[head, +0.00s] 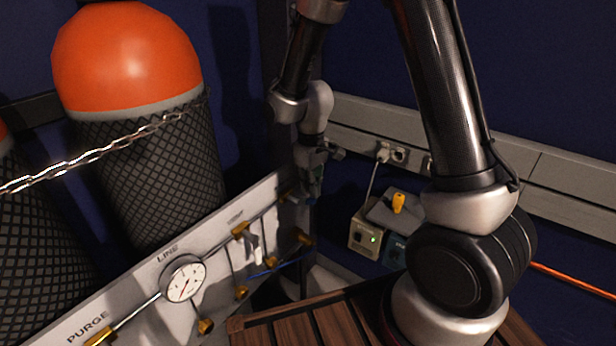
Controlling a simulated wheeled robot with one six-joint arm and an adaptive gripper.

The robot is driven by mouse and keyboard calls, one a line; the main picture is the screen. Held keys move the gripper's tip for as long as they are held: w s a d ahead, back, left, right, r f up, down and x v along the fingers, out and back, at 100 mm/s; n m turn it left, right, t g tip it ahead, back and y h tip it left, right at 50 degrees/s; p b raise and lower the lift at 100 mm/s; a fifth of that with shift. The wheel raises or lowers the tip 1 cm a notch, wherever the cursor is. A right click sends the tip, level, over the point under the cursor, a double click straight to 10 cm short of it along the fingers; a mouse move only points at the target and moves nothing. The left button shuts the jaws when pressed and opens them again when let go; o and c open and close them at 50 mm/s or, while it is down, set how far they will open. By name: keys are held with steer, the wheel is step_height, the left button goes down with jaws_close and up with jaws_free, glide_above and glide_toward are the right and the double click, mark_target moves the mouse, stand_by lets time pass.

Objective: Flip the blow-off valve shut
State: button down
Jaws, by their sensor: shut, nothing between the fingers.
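A pale valve panel (130,305) slants up from the lower left, with a thin metal pipe and brass fittings along it. PURGE and LINE labels are readable; a third label at the upper right is too small to read. My gripper (312,192) is shut and empty, pointing down by the panel's far right end. Its fingertips are dark and hard to make out; contact cannot be judged.
A round gauge (184,279) sits on the panel. Orange-topped cylinders (130,55) in black netting stand behind it, with a chain (90,163) across.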

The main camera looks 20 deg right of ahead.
steer(key=shift+f, duration=0.25)
stand_by(0.5)
steer(key=w+d+r, duration=0.5)
steer(key=d+r, duration=0.1)
steer(key=r, duration=0.5)
steer(key=shift+d+r, duration=0.2)
steer(key=shift+d, duration=0.1)
steer(key=shift+s, duration=0.1)
steer(key=s+a+r+m, duration=0.1)
steer(key=s+m, duration=0.1)
steer(key=m, duration=0.7)
steer(key=s+a+r+m, duration=0.2)
steer(key=m, duration=0.7)
steer(key=shift+s+a, duration=0.25)
steer(key=shift+a, duration=0.05)
